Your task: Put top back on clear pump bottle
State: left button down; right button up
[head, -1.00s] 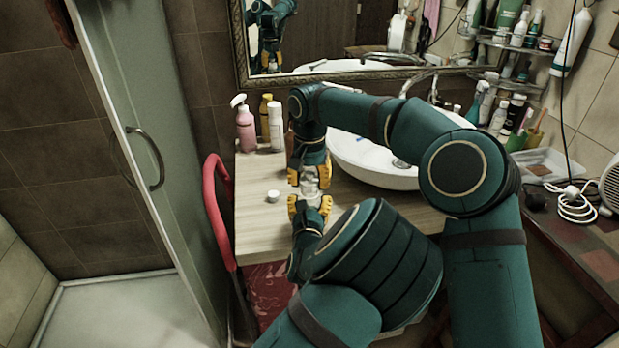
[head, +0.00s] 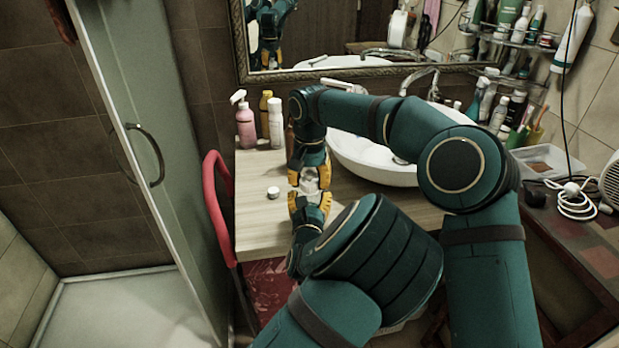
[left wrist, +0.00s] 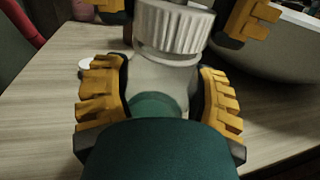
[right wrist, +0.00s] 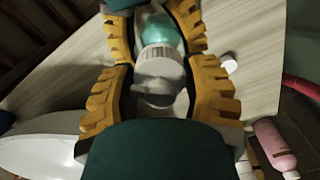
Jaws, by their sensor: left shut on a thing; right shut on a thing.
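The clear bottle (left wrist: 160,78) is between the fingers of my left gripper (head: 310,205), with blue-green showing in its lower part. It also shows in the right wrist view (right wrist: 158,33). My right gripper (head: 309,177), facing the left from the sink side, is shut on the top. The top's white ribbed collar (left wrist: 172,29) shows in both wrist views (right wrist: 160,68). The collar lies against the bottle's mouth end, in line or nearly so. I cannot tell whether it is seated. The fingers hide much of both parts in the head view.
A small white cap (head: 273,193) lies on the wooden counter (head: 258,225) left of the grippers. A pink spray bottle (head: 246,127) and other bottles stand behind. The white basin (head: 375,165) is close on the right. A red rail (head: 214,195) borders the left edge.

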jog(key=m, duration=0.3)
jog(key=o, duration=0.6)
jog(key=shift+o, duration=0.2)
notch_tip(320, 180, up, 4)
jog(key=shift+r, duration=0.15)
jog(key=shift+a+r, duration=0.15)
